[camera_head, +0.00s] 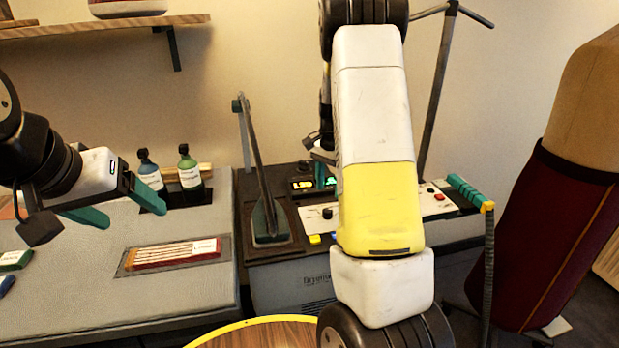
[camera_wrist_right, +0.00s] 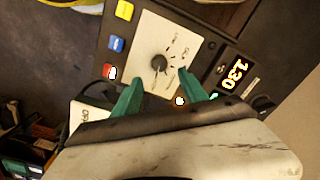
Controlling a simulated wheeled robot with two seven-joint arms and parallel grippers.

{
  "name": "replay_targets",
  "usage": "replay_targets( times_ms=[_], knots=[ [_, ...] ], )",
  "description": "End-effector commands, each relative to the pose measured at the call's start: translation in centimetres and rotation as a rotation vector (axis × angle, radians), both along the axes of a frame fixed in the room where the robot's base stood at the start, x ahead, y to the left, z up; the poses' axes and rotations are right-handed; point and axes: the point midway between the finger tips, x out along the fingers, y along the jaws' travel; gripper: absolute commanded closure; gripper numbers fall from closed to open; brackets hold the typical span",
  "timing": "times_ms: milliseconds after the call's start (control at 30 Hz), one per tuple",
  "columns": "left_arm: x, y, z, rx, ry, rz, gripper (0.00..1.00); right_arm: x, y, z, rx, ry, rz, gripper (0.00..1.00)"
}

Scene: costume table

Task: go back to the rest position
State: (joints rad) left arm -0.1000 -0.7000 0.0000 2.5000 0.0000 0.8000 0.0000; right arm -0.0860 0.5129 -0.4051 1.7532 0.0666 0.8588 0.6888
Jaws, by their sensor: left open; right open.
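My left gripper (camera_head: 108,204) is at the left of the head view, above the grey table (camera_head: 85,290). Its green fingers are apart with nothing between them. My right gripper shows in the right wrist view (camera_wrist_right: 158,95), its two green fingers spread over a control panel. Between and beyond the fingers is a white plate with a dark knob (camera_wrist_right: 159,64). Nothing is held. In the head view my white and yellow right arm hides most of the right gripper; a bit of green finger shows at the panel (camera_head: 325,172).
A press machine (camera_head: 270,262) with an upright lever (camera_head: 256,160) stands right of the table. Two bottles (camera_head: 190,172) and a red box (camera_head: 172,254) are on the table. A dress form (camera_head: 560,200) stands at right. A yellow-rimmed wooden round top (camera_head: 265,334) is in front.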

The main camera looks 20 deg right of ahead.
Motion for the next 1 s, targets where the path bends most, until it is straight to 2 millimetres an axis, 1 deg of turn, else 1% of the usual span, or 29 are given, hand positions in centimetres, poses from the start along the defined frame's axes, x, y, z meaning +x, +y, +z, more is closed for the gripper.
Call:
replay_targets(
  times_ms=[133, 200, 267, 367, 400, 467, 500, 567, 600, 667, 700, 767, 800, 867, 900, 1000],
  knots=[
    [0.0, 0.0, 0.0, 0.0, 0.0, 0.0, 0.26, 0.0, 0.1, 0.1, 0.001, -0.002, 0.002, 0.5],
    [0.0, 0.0, 0.0, 0.0, 0.0, 0.0, 0.26, -0.2, 0.3, 0.7, 0.007, -0.012, 0.014, 0.5],
    [0.0, 0.0, 0.0, 0.0, 0.0, 0.0, 0.26, -0.7, 0.8, 1.8, 0.019, -0.029, 0.037, 0.5],
    [0.0, 0.0, 0.0, 0.0, 0.0, 0.0, 0.26, -2.0, 2.3, 4.7, 0.047, -0.079, 0.109, 0.5],
    [0.0, 0.0, 0.0, 0.0, 0.0, 0.0, 0.26, -2.8, 3.0, 6.1, 0.059, -0.105, 0.147, 0.5],
    [0.0, 0.0, 0.0, 0.0, 0.0, 0.0, 0.26, -4.2, 4.2, 8.3, 0.074, -0.147, 0.212, 0.5],
    [0.0, 0.0, 0.0, 0.0, 0.0, 0.0, 0.26, -5.2, 5.0, 9.6, 0.082, -0.174, 0.257, 0.5],
    [0.0, 0.0, 0.0, 0.0, 0.0, 0.0, 0.26, -6.9, 6.1, 11.5, 0.089, -0.215, 0.326, 0.5],
    [0.0, 0.0, 0.0, 0.0, 0.0, 0.0, 0.26, -8.0, 6.9, 12.7, 0.091, -0.243, 0.372, 0.5],
    [0.0, 0.0, 0.0, 0.0, 0.0, 0.0, 0.26, -9.8, 8.0, 14.3, 0.089, -0.285, 0.443, 0.5],
    [0.0, 0.0, 0.0, 0.0, 0.0, 0.0, 0.26, -11.1, 8.6, 15.2, 0.085, -0.312, 0.491, 0.5],
    [0.0, 0.0, 0.0, 0.0, 0.0, 0.0, 0.26, -13.0, 9.6, 16.5, 0.075, -0.354, 0.562, 0.5],
    [0.0, 0.0, 0.0, 0.0, 0.0, 0.0, 0.26, -14.3, 10.2, 17.2, 0.066, -0.38, 0.61, 0.5],
    [0.0, 0.0, 0.0, 0.0, 0.0, 0.0, 0.26, -16.3, 11.1, 18.2, 0.046, -0.422, 0.682, 0.5],
    [0.0, 0.0, 0.0, 0.0, 0.0, 0.0, 0.26, -17.6, 11.6, 18.7, 0.031, -0.448, 0.728, 0.5],
    [0.0, 0.0, 0.0, 0.0, 0.0, 0.0, 0.26, -20.7, 12.8, 19.4, -0.013, -0.505, 0.835, 0.5]
  ],
)
